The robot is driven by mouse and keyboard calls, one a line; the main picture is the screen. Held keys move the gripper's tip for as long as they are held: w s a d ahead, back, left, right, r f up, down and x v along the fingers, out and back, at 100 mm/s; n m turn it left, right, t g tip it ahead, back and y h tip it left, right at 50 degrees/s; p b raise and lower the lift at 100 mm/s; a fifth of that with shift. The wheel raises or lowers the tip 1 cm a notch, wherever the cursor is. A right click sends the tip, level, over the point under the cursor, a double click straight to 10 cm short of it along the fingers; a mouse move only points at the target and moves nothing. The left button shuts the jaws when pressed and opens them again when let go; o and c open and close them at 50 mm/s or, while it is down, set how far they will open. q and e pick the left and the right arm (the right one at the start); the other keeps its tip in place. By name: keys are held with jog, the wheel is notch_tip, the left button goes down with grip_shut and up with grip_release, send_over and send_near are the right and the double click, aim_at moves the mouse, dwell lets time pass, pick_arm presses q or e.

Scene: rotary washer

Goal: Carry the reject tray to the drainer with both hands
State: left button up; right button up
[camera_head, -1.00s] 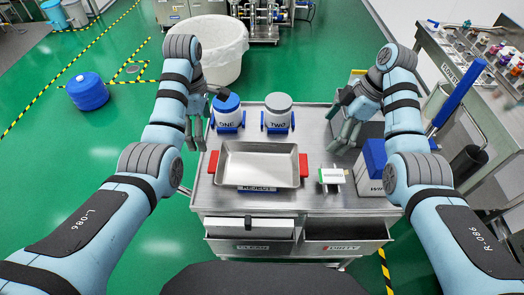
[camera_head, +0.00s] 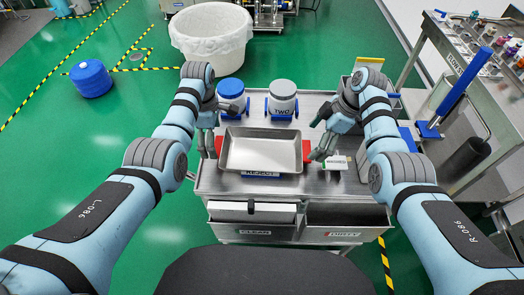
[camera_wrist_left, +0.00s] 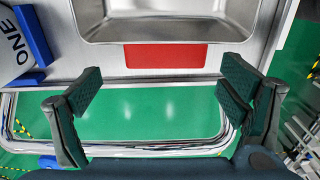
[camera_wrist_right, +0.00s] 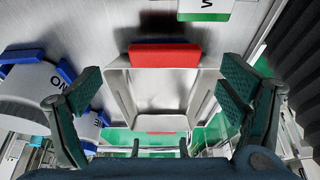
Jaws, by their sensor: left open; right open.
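The reject tray (camera_head: 262,133) is a shallow metal tray with a red grip at each end and a REJECT label (camera_head: 261,174) in front. It rests on the steel cart. My left gripper (camera_head: 208,146) is open at the tray's left end. In the left wrist view the left red grip (camera_wrist_left: 165,57) lies ahead, between the spread fingers. My right gripper (camera_head: 320,152) is open at the right end. In the right wrist view the right red grip (camera_wrist_right: 165,54) lies ahead of the spread fingers, apart from them. I cannot pick out the drainer.
Jars ONE (camera_head: 231,91) and TWO (camera_head: 282,94) stand behind the tray in blue holders. A small white labelled block (camera_head: 336,163) lies right of it, close to my right gripper. A side bench (camera_head: 424,75) is at right. Green floor is open at left.

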aim_at(307, 149)
pick_arm(q)
jog(key=f, duration=0.3)
jog(key=shift+s, duration=0.4)
pick_arm(e)
jog(key=f, duration=0.1)
jog(key=s+a+f, duration=0.1)
jog(key=shift+a+f, duration=0.1)
jog(key=shift+f, duration=0.25)
pick_arm(q)
jog(key=shift+f, duration=0.2)
pick_arm(e)
jog(key=shift+w+f, duration=0.1)
jog(key=shift+f, duration=0.1)
pick_arm(q)
jog(key=shift+w+f, duration=0.15)
jog(key=shift+w, duration=0.1)
pick_arm(e)
jog(key=shift+w+a+f, duration=0.1)
jog(key=shift+w+f, duration=0.05)
jog(key=shift+w, duration=0.1)
